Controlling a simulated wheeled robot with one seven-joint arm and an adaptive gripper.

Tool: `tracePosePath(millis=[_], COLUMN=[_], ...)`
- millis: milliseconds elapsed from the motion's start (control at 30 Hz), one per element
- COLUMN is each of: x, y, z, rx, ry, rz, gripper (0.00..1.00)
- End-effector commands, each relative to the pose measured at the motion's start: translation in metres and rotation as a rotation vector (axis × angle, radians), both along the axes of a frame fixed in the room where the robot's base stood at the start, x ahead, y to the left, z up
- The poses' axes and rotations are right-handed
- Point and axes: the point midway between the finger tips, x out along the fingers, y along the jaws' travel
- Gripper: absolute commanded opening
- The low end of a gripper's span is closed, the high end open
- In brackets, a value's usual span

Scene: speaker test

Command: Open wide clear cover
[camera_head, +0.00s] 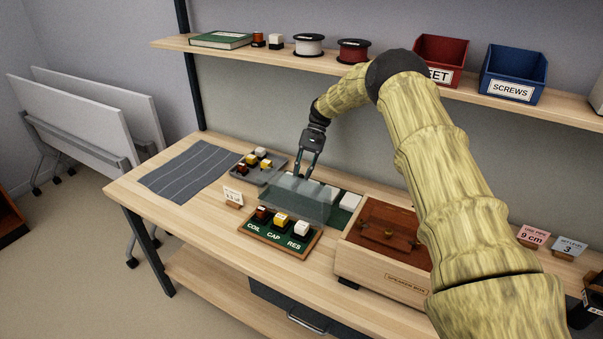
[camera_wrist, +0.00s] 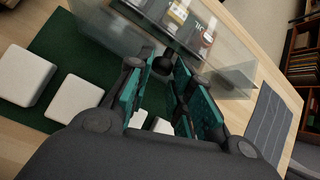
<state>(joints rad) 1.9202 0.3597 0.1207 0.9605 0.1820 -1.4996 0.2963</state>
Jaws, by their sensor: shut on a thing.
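The wide clear cover (camera_head: 297,200) is a see-through panel behind the row of blocks on the bench. In the wrist view the cover (camera_wrist: 222,75) spans the upper middle, with printed labels and blocks showing through it. My gripper (camera_head: 306,177) points down at the cover's back part. In the wrist view its teal fingers (camera_wrist: 168,82) are closed in around a dark round knob (camera_wrist: 163,66) at the cover's near edge. The fingers hide part of the knob. I cannot tell how far the cover is raised.
A board labelled COIL, CAP, RES (camera_head: 270,238) holds blocks in front of the cover. White blocks (camera_wrist: 75,98) sit on a green base (camera_wrist: 50,50) behind it. A wooden speaker box (camera_head: 385,270) stands close right. A grey tray (camera_head: 250,172) and striped mat (camera_head: 185,170) lie left.

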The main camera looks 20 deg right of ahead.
Motion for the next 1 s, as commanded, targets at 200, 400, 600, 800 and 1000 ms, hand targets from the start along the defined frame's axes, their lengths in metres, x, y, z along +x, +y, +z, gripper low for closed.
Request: tracePosePath(millis=[200, 400, 600, 800, 1000], x=[-0.009, -0.008, -0.005, -0.004, -0.005], y=[-0.005, -0.002, 0.000, 0.001, 0.005], z=[-0.016, -0.015, -0.011, -0.008, 0.002], rx=[-0.010, -0.007, -0.006, -0.004, -0.004], ry=[0.023, 0.021, 0.016, 0.012, 0.010], rz=[0.005, 0.006, 0.007, 0.005, 0.004], gripper=[0.26, 0.40, 0.40, 0.40, 0.40])
